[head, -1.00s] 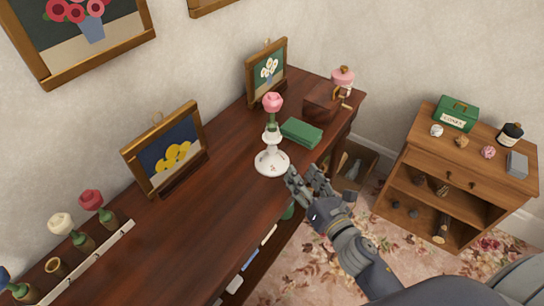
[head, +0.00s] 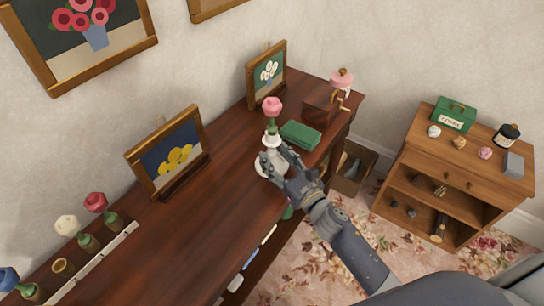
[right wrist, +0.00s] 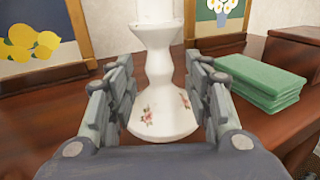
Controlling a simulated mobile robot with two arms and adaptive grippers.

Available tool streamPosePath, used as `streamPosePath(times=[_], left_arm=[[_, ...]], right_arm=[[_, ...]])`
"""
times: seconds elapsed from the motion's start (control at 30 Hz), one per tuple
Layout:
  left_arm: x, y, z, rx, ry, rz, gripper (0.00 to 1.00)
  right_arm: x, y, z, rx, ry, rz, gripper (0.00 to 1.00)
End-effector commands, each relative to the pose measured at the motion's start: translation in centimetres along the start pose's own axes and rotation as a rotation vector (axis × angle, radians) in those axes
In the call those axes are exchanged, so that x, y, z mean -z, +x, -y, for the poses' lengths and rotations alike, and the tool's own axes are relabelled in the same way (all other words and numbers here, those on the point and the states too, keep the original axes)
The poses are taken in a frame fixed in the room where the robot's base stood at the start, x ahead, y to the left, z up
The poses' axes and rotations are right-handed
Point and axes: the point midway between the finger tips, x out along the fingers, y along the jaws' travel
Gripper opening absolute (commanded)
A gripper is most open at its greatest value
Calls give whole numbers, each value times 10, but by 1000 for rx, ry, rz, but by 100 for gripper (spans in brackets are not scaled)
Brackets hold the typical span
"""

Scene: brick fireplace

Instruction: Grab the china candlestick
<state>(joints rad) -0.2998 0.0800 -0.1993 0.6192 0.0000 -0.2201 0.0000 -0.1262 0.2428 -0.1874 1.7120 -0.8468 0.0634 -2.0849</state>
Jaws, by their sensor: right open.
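The china candlestick (head: 271,140) is white, with small flower prints on its wide base. My right gripper (head: 274,164) is at the candlestick's lower part in the head view and hides some of the base. In the right wrist view, the candlestick (right wrist: 160,75) rises between the two open fingers of my right gripper (right wrist: 160,85), with its narrow stem between them. I cannot tell whether either finger touches it. My left gripper is not in view.
A folded green cloth (head: 300,134) lies just right of the candlestick. Framed pictures of yellow fruit (head: 172,155) and white flowers (head: 268,75) stand behind.

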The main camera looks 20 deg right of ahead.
Motion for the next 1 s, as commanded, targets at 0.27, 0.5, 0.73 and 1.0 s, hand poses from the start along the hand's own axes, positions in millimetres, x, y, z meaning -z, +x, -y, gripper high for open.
streamPosePath(times=[0.27, 0.5, 0.73, 1.0], left_arm=[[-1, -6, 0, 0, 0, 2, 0], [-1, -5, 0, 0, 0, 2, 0], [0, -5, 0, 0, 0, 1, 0], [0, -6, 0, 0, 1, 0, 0]], right_arm=[[-1, 25, 0, -1, 1, 0, 46], [0, 24, 0, -1, 1, 0, 35], [0, 24, 0, 0, 2, 0, 0], [-4, 25, 0, -2, 1, 6, 0]])
